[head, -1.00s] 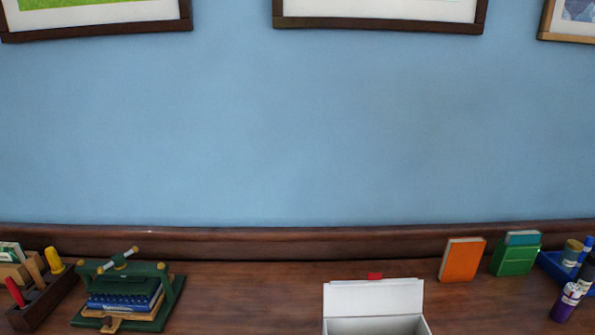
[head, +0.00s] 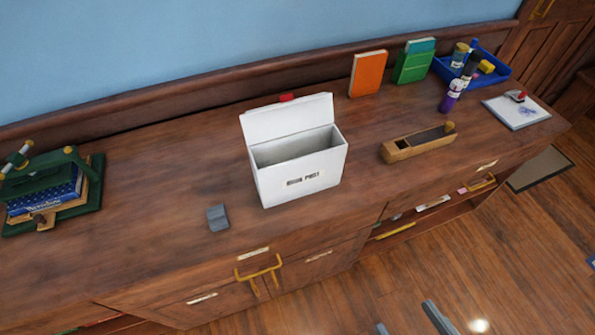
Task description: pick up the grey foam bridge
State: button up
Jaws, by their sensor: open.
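The grey foam bridge (head: 217,217) is a small grey block on the wooden cabinet top, near its front edge and left of the white box. Nothing touches it. My gripper (head: 405,314) shows only as two grey fingertips at the bottom edge of the head view. They are apart with nothing between them, over the floor and to the lower right of the bridge, well away from it. The rest of the gripper is out of view.
An open white box (head: 300,178) stands right of the bridge. A green press with books (head: 50,190) is at left. A wooden plane-like block (head: 418,143), orange book (head: 367,74), and blue tray (head: 495,75) are at right.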

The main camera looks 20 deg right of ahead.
aim_at(217, 214)
jog(key=k+j, duration=0.1)
jog(key=j, duration=1.2)
